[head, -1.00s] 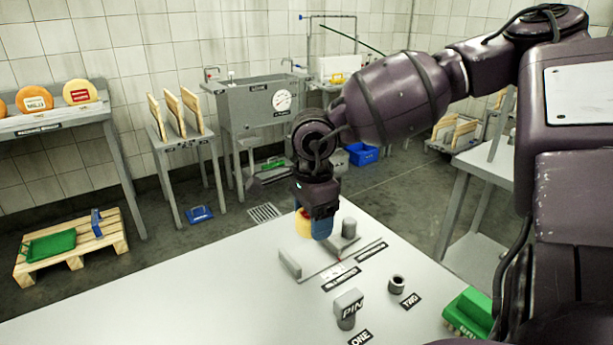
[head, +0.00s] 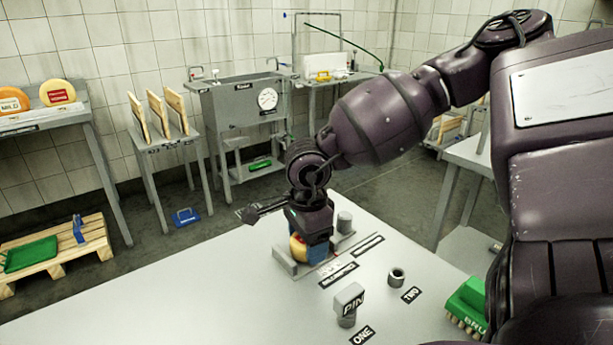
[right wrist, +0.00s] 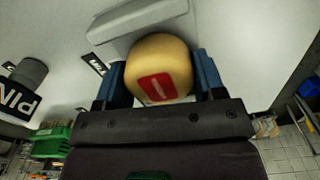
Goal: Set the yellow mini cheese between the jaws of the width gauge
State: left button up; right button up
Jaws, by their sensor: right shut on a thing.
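The yellow mini cheese (head: 298,248) has a red label and is held by my right gripper (head: 312,250). In the right wrist view the cheese (right wrist: 157,62) sits between the two blue fingers of the gripper (right wrist: 160,80), which are shut on it. The width gauge (head: 284,264) lies on the table, with a grey block jaw at its left and a grey cylinder (head: 344,222) at its right. The cheese is low between these two, close to the block jaw (right wrist: 140,25). Whether it touches the gauge is hard to tell. My left gripper is not in view.
The table's left front is clear. Shelves and a pallet (head: 60,262) stand beyond.

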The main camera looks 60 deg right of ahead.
jog(key=o, duration=1.1)
jog(key=shift+f, duration=0.15)
jog(key=shift+c, duration=0.2)
jog(key=shift+r, duration=0.2)
notch_tip(320, 180, up, 11)
jog(key=p, duration=0.3)
jog(key=shift+r, duration=0.5)
